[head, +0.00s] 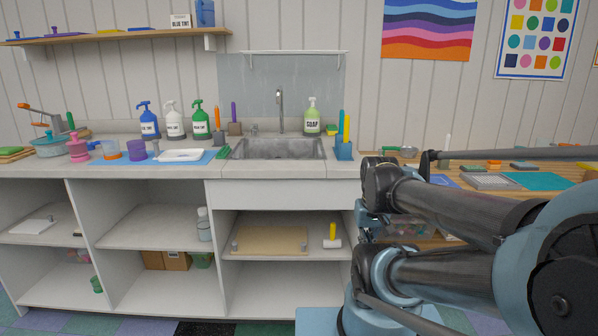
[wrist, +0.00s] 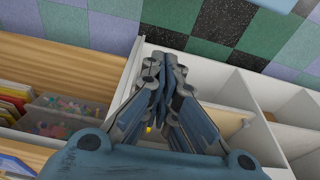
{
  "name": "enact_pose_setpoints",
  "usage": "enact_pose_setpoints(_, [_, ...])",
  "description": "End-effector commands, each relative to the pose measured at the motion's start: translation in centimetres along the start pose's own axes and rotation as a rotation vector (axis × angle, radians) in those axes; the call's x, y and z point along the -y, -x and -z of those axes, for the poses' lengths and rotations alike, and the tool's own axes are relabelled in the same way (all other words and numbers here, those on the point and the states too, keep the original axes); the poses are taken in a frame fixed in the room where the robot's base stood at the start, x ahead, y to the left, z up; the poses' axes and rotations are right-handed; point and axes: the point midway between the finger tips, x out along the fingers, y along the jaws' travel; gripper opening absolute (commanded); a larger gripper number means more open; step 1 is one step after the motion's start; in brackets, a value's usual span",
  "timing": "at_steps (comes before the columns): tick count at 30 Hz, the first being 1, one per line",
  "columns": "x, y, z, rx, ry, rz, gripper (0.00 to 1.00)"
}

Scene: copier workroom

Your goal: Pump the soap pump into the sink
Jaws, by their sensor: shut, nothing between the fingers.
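The soap pump (head: 312,118) is a light green bottle labelled SOAP with a pale pump head. It stands upright on the counter behind the right side of the sink. The sink (head: 277,149) is a grey metal basin set into the counter, with a tall faucet (head: 280,108) behind it. My gripper (wrist: 165,75) is shut and empty in the wrist view, pointing down in front of the cabinet shelves. It is well away from the soap pump, which does not show in the wrist view. In the head view my folded arm fills the right side.
Blue, white and green pump bottles (head: 174,121) stand left of the sink. A blue holder (head: 343,150) with upright tools stands at the sink's right front corner, near the soap. A yellow-green sponge (head: 331,129) sits beside the soap. A wall shelf (head: 295,52) hangs above the sink.

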Motion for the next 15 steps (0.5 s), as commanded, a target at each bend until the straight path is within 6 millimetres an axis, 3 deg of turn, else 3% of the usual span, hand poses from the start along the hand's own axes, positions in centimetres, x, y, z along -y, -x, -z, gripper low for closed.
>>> enact_pose_setpoints(15, [0.01,0.39,-0.34,-0.007,0.0,0.0,0.0])
